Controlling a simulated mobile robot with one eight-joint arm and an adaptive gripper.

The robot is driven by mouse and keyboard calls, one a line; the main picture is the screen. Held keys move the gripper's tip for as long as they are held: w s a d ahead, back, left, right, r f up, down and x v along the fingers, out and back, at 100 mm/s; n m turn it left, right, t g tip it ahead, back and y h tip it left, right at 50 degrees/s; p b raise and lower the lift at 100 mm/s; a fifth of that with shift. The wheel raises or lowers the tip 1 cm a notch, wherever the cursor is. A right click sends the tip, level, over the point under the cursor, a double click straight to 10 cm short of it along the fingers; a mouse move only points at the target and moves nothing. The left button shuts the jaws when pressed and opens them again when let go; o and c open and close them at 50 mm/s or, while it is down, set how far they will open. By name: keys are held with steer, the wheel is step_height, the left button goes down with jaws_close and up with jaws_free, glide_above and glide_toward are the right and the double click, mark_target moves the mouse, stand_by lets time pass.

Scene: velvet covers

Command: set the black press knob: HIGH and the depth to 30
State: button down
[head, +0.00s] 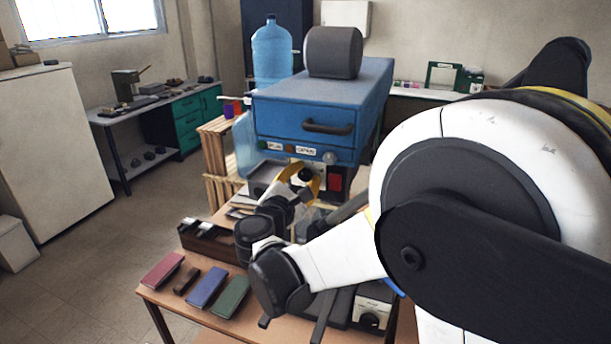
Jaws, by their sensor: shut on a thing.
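My gripper (304,180) is at the middle of the view, just below the front of the blue cabinet. It is shut on what looks like a small black knob; the fingers hide most of it, and its setting cannot be read. A yellow curved part shows beside the fingers. A dark unit with a red panel (335,182) stands right of the gripper. Another unit with a pale front and a black dial (369,320) stands at the table's front right, away from the gripper. Its markings are too small to read. No depth reading is legible.
The blue cabinet (303,118) has a dark handle and several small controls. Red, blue and green covers (206,288) lie on the wooden table (172,299), with a dark rack (208,243) behind. My arm hides much of the right side. Floor at left is clear.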

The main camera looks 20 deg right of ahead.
steer(key=shift+m, duration=0.3)
steer(key=m, duration=0.4)
steer(key=shift+b, duration=0.35)
steer(key=m, duration=0.5)
steer(key=c, duration=1.1)
jaws_free()
steer(key=shift+o, duration=0.2)
steer(key=shift+s, duration=0.1)
